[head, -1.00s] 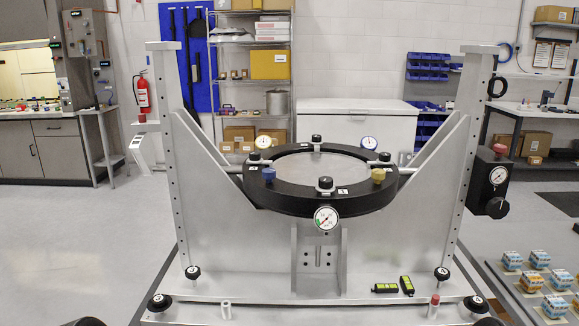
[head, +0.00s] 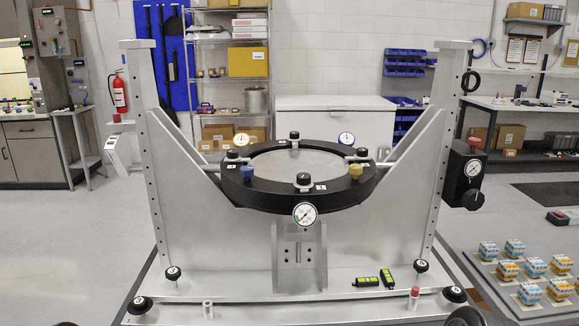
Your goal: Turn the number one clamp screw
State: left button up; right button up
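The mirror fixture's black ring (head: 335,203) sits level between two grey uprights, around a round pale plate (head: 298,162). Black clamp screws stand on the ring: front (head: 304,181), back (head: 294,136), left (head: 232,156) and right (head: 362,155). Small white labels lie near some of them. The label (head: 320,187) beside the front screw seems to read 1; the others are too small to read surely. A blue knob (head: 245,172) and a yellow knob (head: 355,171) are also on the ring.
A gauge (head: 304,214) hangs at the ring's front; two more stand behind it. A black box with a gauge (head: 464,174) is on the right upright. Green-and-black items (head: 366,281) lie on the base plate. A tray (head: 500,290) of small boxes is at right.

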aim_at(303, 179)
jog(key=l+u, duration=0.25)
jog(key=k+l+u, duration=0.25)
jog(key=l, duration=0.2)
jog(key=l+u, duration=0.3)
jog(key=k+l+u, duration=0.25)
jog(key=i+l, duration=0.1)
